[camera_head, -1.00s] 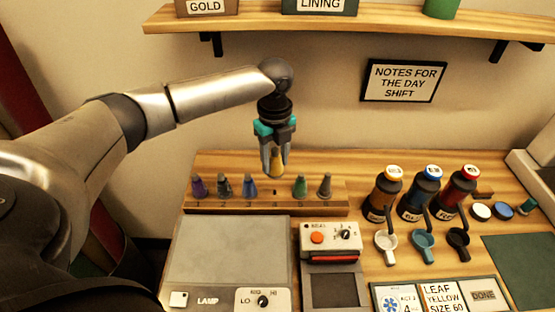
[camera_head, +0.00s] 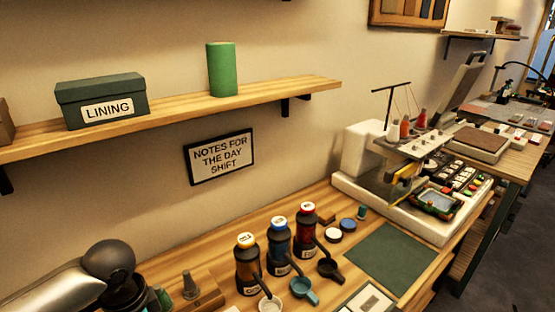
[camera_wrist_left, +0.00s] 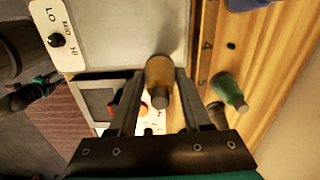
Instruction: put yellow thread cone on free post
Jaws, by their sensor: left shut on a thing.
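The yellow thread cone (camera_wrist_left: 159,75) is between the fingers of my left gripper (camera_wrist_left: 160,88) in the left wrist view. The gripper is shut on it, above the numbered wooden rack and the table. In the head view only my left wrist shows at the bottom left; the fingers and the cone are out of frame. On the rack, a dark spot (camera_wrist_left: 231,45) beside the number 4 looks like an empty place. A green cone (camera_wrist_left: 229,92) stands by the 5. A dark, teal-marked part at the wrist view's left edge looks like my right gripper (camera_wrist_left: 38,88), its jaws unclear.
A grey cone (camera_head: 190,285) stands on the rack's right end. Several bottles (camera_head: 279,240) with scoops stand right of it. An embroidery machine (camera_head: 415,185) with thread cones (camera_head: 405,128) on its top stands farther right. The green mat (camera_head: 388,252) is clear.

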